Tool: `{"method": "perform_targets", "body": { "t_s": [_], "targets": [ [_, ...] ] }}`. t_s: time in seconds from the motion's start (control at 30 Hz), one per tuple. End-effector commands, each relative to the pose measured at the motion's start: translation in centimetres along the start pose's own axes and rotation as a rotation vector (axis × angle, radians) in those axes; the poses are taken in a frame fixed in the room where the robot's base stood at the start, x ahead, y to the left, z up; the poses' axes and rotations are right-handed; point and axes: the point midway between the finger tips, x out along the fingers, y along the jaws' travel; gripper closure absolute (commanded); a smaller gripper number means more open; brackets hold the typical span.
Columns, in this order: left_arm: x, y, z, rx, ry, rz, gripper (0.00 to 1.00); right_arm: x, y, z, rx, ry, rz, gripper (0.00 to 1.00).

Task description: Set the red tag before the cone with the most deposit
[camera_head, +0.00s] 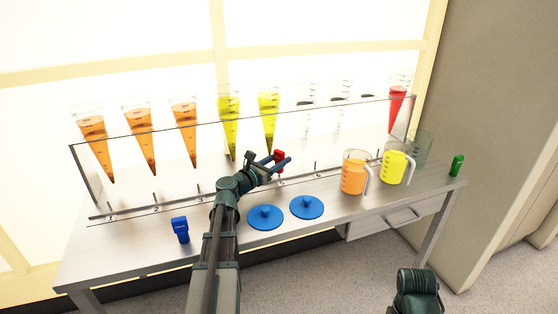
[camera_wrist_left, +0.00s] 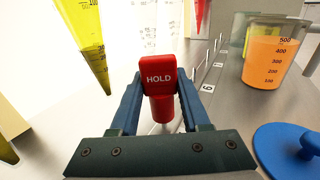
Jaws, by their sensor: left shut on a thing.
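My left gripper (camera_head: 275,164) is shut on the red tag (camera_head: 279,155), held at the rack's front, just right of the second yellow cone (camera_head: 268,113). In the left wrist view the red tag (camera_wrist_left: 159,72) reads HOLD and stands upright between the blue fingers (camera_wrist_left: 158,97). The cones hang in a clear rack in one row: three orange cones (camera_head: 140,134), two yellow ones, several clear, nearly empty-looking ones (camera_head: 306,112), and a red cone (camera_head: 397,98) at the right end. Deposit depths at the tips are too small to compare.
Two blue lidlike discs (camera_head: 266,224) lie in front of the rack. A blue tag (camera_head: 181,230) stands left and a green tag (camera_head: 457,165) far right. Orange (camera_head: 353,178) and yellow (camera_head: 393,168) jugs stand right. The numbered front strip (camera_wrist_left: 211,73) has small upright pegs.

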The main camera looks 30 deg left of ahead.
Motion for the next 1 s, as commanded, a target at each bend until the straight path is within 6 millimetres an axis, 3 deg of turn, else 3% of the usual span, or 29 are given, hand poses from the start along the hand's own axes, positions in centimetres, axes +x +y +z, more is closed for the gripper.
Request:
{"method": "perform_targets", "body": {
  "t_s": [1.0],
  "targets": [
    [0.01,0.00,-0.97,0.000,0.000,0.000,1.00,0.96,-0.10,-0.06,0.000,0.000,0.000,0.50]
  ]
}}
